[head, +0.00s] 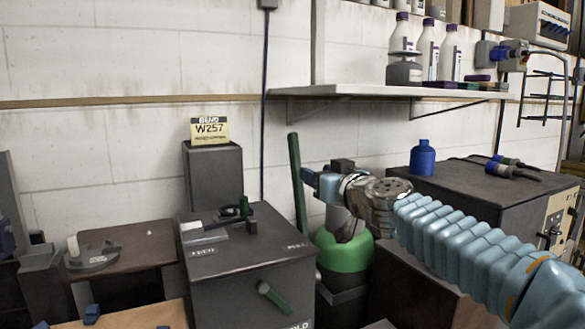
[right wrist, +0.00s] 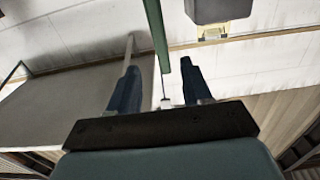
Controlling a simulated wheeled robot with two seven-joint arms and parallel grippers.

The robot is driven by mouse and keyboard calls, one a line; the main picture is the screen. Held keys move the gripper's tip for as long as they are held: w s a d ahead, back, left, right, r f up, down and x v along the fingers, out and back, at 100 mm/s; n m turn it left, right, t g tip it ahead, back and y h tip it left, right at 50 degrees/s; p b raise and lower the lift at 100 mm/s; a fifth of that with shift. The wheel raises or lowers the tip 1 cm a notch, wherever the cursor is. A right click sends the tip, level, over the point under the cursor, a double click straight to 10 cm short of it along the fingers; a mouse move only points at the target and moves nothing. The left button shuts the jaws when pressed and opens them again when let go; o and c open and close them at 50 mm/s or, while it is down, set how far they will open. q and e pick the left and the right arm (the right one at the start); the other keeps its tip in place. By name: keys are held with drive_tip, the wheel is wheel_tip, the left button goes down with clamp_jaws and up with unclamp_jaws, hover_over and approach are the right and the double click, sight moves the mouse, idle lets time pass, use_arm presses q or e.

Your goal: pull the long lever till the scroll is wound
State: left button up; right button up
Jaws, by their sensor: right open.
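The long green lever (head: 298,185) stands nearly upright, leaning slightly, behind the right edge of a grey box (head: 240,262) marked PULL on top. My right gripper (head: 316,180) is open just right of the lever, its blue fingers pointing toward it. In the right wrist view, the lever (right wrist: 157,35) runs down toward the gap between the two spread fingers (right wrist: 160,78); contact cannot be made out. A short green handle (head: 273,298) is on the box's front near a HOLD label. I cannot make out a scroll. My left gripper is not in view.
A green cylinder (head: 344,255) stands below my right gripper. A dark cabinet (head: 480,190) with a blue bottle (head: 422,158) stands at the right. A shelf (head: 390,92) with bottles is above. A yellow W257 card (head: 210,130) sits on a grey post.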

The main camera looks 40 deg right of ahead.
sight(292, 161)
drive_tip(key=x, duration=1.3)
drive_tip(key=shift+w+p, duration=0.3)
drive_tip(key=shift+p, duration=0.1)
drive_tip(key=shift+c, duration=0.2)
clamp_jaws()
